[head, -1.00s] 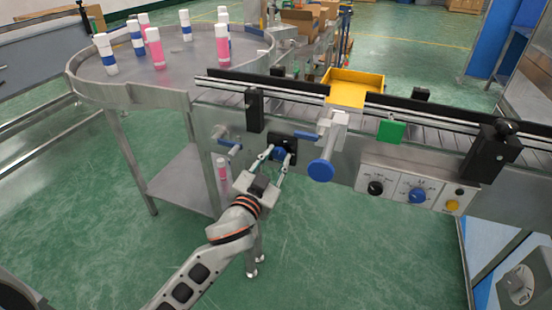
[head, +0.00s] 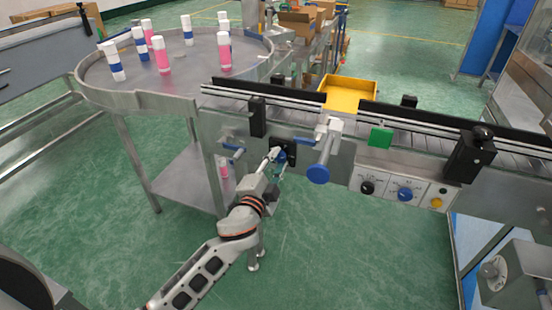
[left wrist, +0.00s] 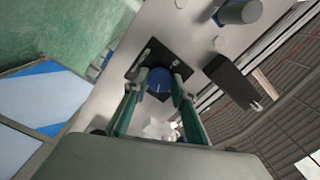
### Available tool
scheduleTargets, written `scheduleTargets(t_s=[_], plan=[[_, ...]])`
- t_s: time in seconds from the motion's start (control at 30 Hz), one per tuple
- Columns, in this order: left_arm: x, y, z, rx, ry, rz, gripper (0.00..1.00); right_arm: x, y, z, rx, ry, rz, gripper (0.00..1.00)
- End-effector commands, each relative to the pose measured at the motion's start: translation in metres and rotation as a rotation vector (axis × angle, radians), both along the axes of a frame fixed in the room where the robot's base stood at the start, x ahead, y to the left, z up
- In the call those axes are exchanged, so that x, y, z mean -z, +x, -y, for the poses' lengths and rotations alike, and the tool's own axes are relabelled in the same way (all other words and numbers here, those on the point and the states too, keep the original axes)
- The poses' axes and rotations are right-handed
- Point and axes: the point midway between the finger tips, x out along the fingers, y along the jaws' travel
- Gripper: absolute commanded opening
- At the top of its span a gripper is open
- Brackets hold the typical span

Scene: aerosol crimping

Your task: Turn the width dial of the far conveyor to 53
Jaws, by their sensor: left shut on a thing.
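The width dial (head: 281,156) is a small blue knob on a black plate on the side of the conveyor (head: 330,165). In the left wrist view the dial (left wrist: 159,82) shows a pale mark on its face, and its black plate lies behind it. My left gripper (head: 275,158) is at the dial, and in the left wrist view its two fingers (left wrist: 160,84) are closed on the dial's two sides. The fingers partly cover the plate. Any numbers on the dial are too small to read. My right gripper is not in view.
A large blue-ended handle (head: 318,174) sticks out just right of the dial. A smaller blue lever (head: 232,147) is on its left. A control panel (head: 400,188) with knobs is further right. A round table (head: 130,95) holds pink and blue-banded cans. A yellow tray (head: 350,92) is behind the conveyor.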

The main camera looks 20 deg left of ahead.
Motion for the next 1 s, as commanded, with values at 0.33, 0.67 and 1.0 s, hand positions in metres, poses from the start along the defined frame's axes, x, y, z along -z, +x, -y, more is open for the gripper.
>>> scheduleTargets(t_s=[0.33,0.67,1.0], plan=[[-0.002,0.0,0.0,0.001,0.321,0.012,0.04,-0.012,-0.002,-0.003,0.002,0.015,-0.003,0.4],[-0.001,0.0,0.0,0.001,0.539,0.018,0.04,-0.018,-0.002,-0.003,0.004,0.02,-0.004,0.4],[0.0,0.0,0.0,0.002,0.631,0.021,0.04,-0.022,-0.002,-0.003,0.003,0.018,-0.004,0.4]])
